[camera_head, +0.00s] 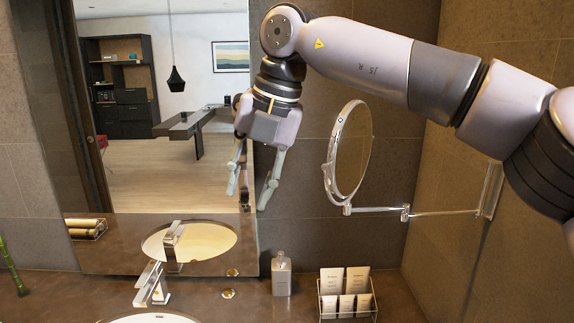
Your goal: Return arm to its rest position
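My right gripper (251,196) hangs from my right arm, which comes in from the right edge and arches across the upper part of the head view. Its two fingers point down and stand apart, with nothing between them. It is in front of the wall mirror's right edge, above the counter. My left gripper and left arm do not show.
A round mirror (350,152) on a wall bracket stands right of the gripper, under my arm. The large mirror (175,110) reflects a room.

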